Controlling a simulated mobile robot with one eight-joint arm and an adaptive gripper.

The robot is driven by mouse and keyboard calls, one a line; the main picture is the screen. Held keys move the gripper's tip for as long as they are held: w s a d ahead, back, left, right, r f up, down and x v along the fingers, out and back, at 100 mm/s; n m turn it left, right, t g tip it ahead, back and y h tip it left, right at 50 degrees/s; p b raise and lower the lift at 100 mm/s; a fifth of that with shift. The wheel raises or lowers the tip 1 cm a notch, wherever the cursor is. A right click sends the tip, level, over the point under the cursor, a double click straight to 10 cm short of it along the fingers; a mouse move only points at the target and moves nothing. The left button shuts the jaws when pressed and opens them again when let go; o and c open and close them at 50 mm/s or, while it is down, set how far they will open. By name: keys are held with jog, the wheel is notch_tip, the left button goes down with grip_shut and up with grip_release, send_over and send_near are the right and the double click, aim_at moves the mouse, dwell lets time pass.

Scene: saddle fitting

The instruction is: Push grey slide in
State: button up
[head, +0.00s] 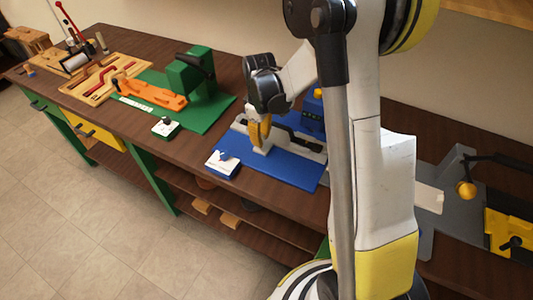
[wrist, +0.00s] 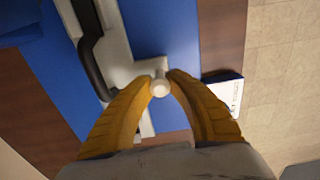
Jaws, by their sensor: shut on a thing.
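The grey slide (head: 285,144) is a light grey part on the blue base plate (head: 290,170) in the head view. In the wrist view the slide (wrist: 122,50) runs up from the fingers, with a curved black handle-like part (wrist: 92,62) beside it. My gripper (head: 262,143) has yellow fingers and reaches down to the slide's near end. In the wrist view my gripper (wrist: 162,78) is shut on a round pale knob (wrist: 159,87) at that end. The far part of the slide and fixture is partly hidden by my arm in the head view.
A blue box with a white top (head: 222,163) sits on the bench just left of the plate, near the front edge. A green fixture (head: 192,75) with an orange part (head: 155,94) stands farther left. A grey and yellow fixture (head: 508,232) is at the right.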

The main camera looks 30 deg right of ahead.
aim_at(268, 139)
jog(key=shift+w+d, duration=0.7)
jog(key=shift+d, duration=0.25)
jog(key=shift+w+d, duration=0.65)
jog(key=shift+d, duration=0.3)
jog(key=shift+o, duration=0.6)
jog(key=shift+o, duration=0.3)
jog(key=shift+w+d, duration=0.1)
jog(key=o, duration=0.7)
jog(key=shift+d, duration=0.15)
notch_tip(268, 139, up, 6)
jog(key=p, duration=0.3)
jog(key=shift+a, duration=0.2)
